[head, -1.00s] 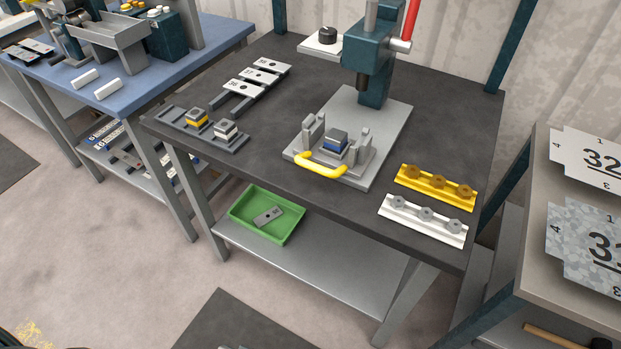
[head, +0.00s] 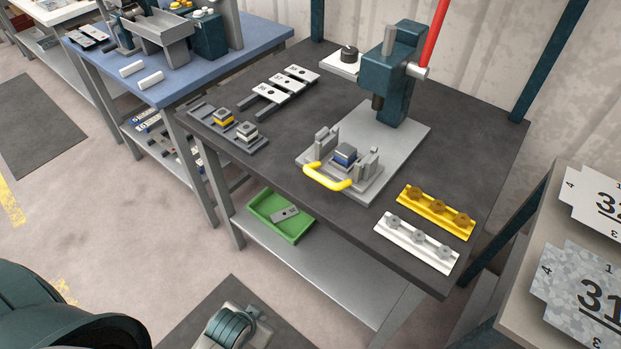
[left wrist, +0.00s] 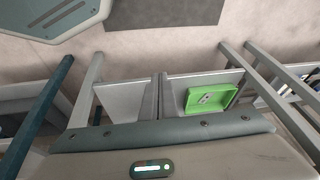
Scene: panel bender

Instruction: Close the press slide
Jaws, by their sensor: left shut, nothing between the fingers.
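The press (head: 398,85) stands at the back of the dark workbench, teal with a red lever. Its slide (head: 346,178) is out at the front of the grey base plate, forward of the ram (head: 378,102). A yellow bar handle (head: 328,178) is on the slide's front edge. A block with a blue band (head: 345,155) sits on the slide between grey uprights. My left gripper (head: 232,328) is low at the bottom edge, in front of the bench and well apart from the handle. My right gripper is not in view.
Yellow (head: 436,212) and white (head: 417,242) racks with knobs lie right of the slide. A grey fixture (head: 222,130) with two blocks and several labelled plates lie left. A green tray (head: 281,216) is on the shelf below. A side table (head: 520,310) stands at right.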

